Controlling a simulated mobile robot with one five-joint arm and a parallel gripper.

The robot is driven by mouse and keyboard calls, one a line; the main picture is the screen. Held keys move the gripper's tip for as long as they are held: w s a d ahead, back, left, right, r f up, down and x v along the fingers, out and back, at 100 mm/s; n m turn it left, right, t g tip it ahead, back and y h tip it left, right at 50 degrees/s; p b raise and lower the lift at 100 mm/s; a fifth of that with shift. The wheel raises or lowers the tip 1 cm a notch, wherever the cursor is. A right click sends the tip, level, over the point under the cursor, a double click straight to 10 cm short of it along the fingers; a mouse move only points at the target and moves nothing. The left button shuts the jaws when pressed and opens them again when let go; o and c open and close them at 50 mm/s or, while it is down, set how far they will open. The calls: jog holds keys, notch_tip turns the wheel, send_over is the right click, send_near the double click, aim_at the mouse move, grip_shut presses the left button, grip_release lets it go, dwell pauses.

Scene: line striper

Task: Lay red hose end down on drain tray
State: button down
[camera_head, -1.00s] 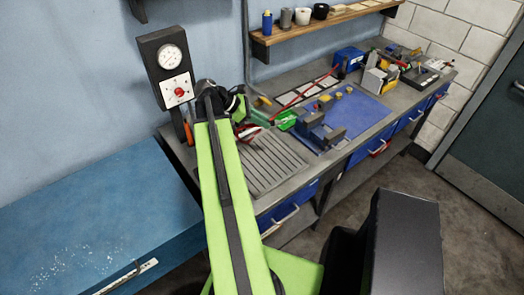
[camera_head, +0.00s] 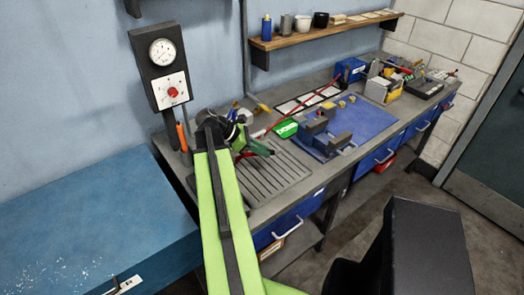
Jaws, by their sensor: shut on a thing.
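The grey slatted drain tray (camera_head: 285,178) lies on the bench just right of my arm. My gripper (camera_head: 262,149), small and partly hidden by my own arm, is at the tray's back left part. It is shut on the red hose end (camera_head: 241,156), of which only a little red shows beside the jaws. The red hose (camera_head: 296,101) runs back along the bench to the right. Whether the hose end touches the tray cannot be told.
A green labelled block (camera_head: 287,129) stands behind the tray. A blue mat (camera_head: 365,122) with a grey vise (camera_head: 322,135) is to its right. A gauge panel (camera_head: 163,68) and an orange-handled tool (camera_head: 181,137) are at the left. A blue cabinet (camera_head: 100,215) stands left.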

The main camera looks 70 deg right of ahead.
aim_at(262, 168)
notch_tip(262, 168, down, 6)
jog(key=b, duration=0.5)
jog(key=shift+f, duration=0.25)
jog(key=shift+r, duration=0.1)
jog(key=c, duration=1.2)
grip_release()
jog(key=shift+c, duration=0.2)
jog(key=p+v, duration=1.1)
jog(key=v, duration=0.6)
jog(key=shift+a, duration=0.15)
